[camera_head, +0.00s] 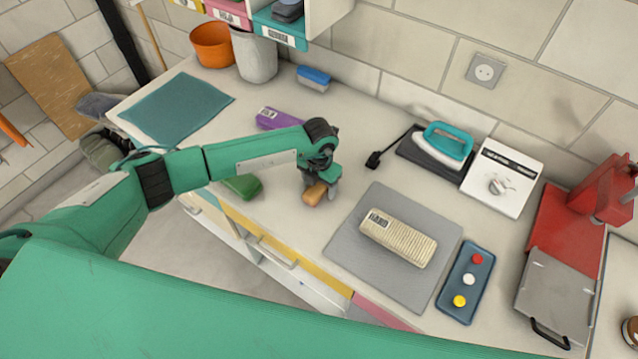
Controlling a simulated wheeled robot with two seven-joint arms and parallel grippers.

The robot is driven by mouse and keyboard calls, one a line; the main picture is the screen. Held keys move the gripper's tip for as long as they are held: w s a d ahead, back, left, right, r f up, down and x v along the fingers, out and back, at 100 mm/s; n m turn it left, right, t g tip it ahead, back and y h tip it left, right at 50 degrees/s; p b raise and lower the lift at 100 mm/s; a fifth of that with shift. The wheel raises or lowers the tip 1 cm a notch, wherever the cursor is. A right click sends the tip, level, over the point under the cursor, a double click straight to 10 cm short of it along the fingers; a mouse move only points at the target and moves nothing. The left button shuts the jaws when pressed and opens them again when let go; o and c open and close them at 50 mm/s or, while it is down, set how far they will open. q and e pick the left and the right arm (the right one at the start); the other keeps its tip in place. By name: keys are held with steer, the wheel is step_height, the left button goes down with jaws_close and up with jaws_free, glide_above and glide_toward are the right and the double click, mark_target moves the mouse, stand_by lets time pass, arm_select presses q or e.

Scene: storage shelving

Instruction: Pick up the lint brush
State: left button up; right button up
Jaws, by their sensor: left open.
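A small orange-brown object (315,193), likely the lint brush, lies on the pale worktop left of the grey mat. It is partly covered by my gripper, so its full shape does not show. My left gripper (320,184) points down with its fingers at this object. Its jaws are open; I cannot tell whether they touch it. My right gripper is not in view.
A green item (242,187) and a purple item (278,119) lie near my left arm. The grey mat (345,238) bears a beige labelled block (398,238). An iron (443,144), a white box (500,180) and a red press (565,225) stand right.

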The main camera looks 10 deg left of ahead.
mark_target(319, 184)
arm_select(q)
steer(key=shift+f, duration=0.15)
steer(key=shift+c, duration=0.2)
steer(key=c, duration=1.1)
steer(key=shift+o, duration=0.2)
step_height(319, 184, up, 20)
steer(key=b, duration=0.6)
steer(key=shift+b, duration=0.4)
steer(key=shift+o, duration=0.6)
